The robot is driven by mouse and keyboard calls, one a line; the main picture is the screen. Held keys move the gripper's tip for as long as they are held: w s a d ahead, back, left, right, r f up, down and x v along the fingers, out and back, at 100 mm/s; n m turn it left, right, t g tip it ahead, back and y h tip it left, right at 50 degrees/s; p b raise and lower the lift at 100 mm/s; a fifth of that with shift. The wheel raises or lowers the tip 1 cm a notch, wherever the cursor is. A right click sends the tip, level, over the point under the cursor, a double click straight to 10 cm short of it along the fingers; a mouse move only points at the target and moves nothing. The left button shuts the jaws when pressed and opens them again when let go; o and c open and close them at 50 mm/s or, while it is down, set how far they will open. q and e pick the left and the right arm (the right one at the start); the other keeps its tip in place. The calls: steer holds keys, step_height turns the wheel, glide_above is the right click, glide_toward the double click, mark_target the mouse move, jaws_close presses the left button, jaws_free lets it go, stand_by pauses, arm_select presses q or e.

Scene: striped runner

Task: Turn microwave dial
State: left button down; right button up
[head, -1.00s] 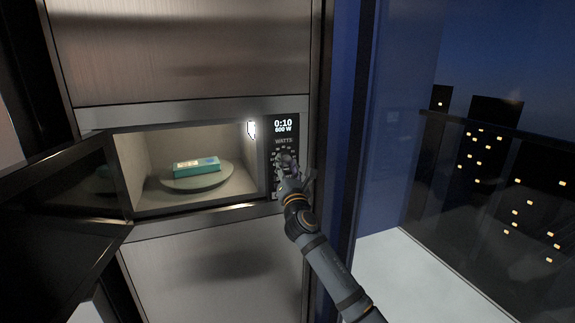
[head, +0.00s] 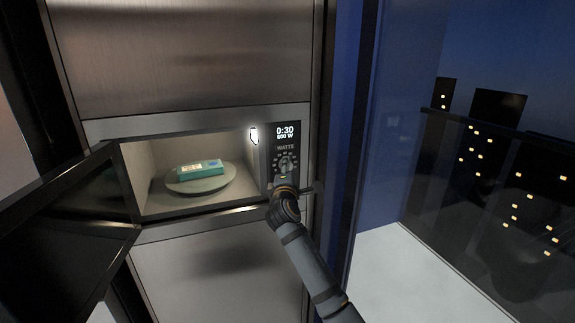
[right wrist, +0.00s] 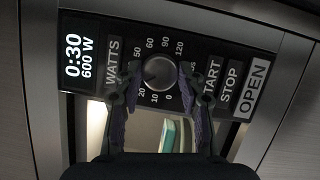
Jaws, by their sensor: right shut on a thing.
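The microwave dial (head: 287,164) is a round grey knob ringed by tick marks on the black control panel, below a display (head: 286,132) reading 0:30 and 600 W. It also shows in the right wrist view (right wrist: 160,71), inside a ring of numbers. My right gripper (head: 286,177) reaches up to the dial from below. In the right wrist view its fingers (right wrist: 160,80) stand on either side of the dial, shut on it. The built-in microwave (head: 200,214) has its door (head: 75,225) swung open to the left. My left gripper is out of view.
A teal box (head: 200,170) lies on the turntable (head: 172,186) inside the lit microwave. START, STOP and OPEN buttons (right wrist: 250,88) lie beside the dial in the wrist view. A blue wall and dark window stand to the right.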

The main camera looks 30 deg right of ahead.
steer(key=shift+r+m+g+y+p, duration=0.15)
steer(key=shift+m+g+y+p, duration=0.35)
steer(key=shift+m+p, duration=0.95)
steer(key=shift+r+m+g+y+p, duration=0.1)
steer(key=shift+m+g+y+p, duration=0.4)
steer(key=shift+m+p, duration=0.95)
steer(key=shift+f+m, duration=0.1)
steer(key=shift+m, duration=0.2)
steer(key=o, duration=1.2)
